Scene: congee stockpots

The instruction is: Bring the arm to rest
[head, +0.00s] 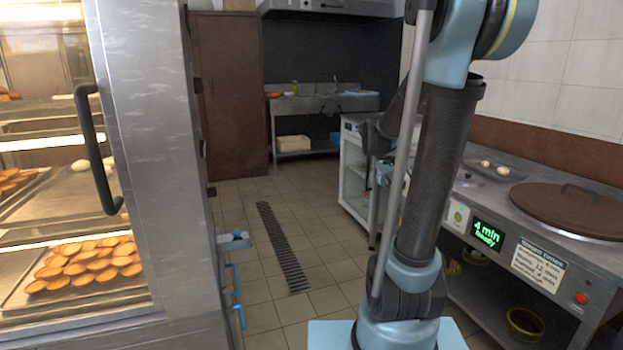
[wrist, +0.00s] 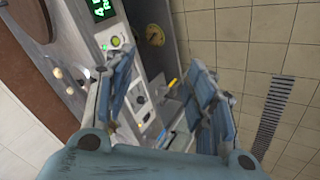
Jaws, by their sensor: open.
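My arm (head: 428,170) stands upright in the right half of the head view, in front of the counter. My gripper (wrist: 165,98) shows in the wrist view, with its two blue-grey fingers apart and nothing held between them. In the head view the gripper is not clearly made out; the arm's links cover part of that area. The wrist view is tilted, with the counter on its left and the tiled floor on its right.
A counter (head: 548,245) with a green display and a brown round lid (head: 567,208) stands at right. A glass-fronted pastry cabinet (head: 150,150) stands at left. Open tiled floor with a drain grate (head: 282,245) lies between. A sink (head: 322,102) is at the back.

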